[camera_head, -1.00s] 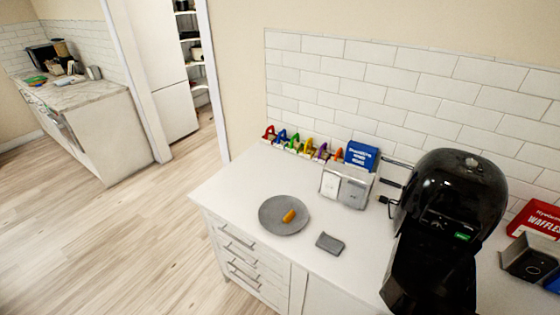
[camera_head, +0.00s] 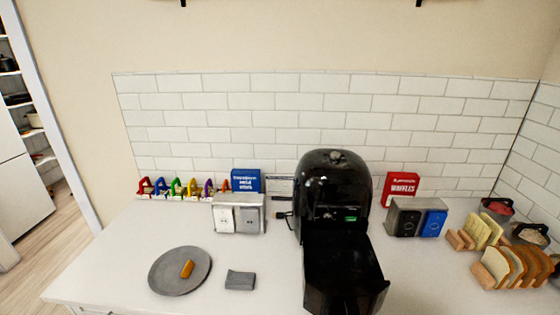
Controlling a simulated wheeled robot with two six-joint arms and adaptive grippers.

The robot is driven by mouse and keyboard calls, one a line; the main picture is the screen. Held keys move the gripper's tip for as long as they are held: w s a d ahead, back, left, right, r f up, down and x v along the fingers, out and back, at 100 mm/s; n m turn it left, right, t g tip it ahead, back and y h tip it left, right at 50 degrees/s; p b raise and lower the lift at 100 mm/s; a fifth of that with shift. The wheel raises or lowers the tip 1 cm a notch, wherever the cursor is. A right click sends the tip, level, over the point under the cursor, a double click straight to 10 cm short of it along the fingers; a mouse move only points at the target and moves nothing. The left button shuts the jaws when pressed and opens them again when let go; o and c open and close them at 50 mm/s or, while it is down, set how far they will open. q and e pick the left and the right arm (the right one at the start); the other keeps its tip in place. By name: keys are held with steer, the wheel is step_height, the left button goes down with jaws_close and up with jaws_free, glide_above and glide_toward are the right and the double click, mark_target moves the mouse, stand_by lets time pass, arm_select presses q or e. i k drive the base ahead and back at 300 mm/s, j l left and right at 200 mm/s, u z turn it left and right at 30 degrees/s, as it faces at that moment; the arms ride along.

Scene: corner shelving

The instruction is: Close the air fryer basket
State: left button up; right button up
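The black air fryer (camera_head: 334,185) stands on the white counter near the back wall, in the middle of the head view. Its black basket (camera_head: 343,276) is pulled out toward me, and its dark inside shows from above. A small green display is lit on the fryer's front. The near end of the basket reaches close to the bottom edge of the picture. Neither of my grippers shows in the head view.
A grey plate (camera_head: 163,281) with an orange-brown piece of food and a folded grey cloth (camera_head: 240,280) lie left of the basket. A metal holder (camera_head: 239,214) stands behind them. On the right are another holder (camera_head: 405,216), a red waffles box (camera_head: 401,187) and bread racks (camera_head: 494,279).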

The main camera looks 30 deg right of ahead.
mark_target(342, 273)
steer(key=z, duration=1.6)
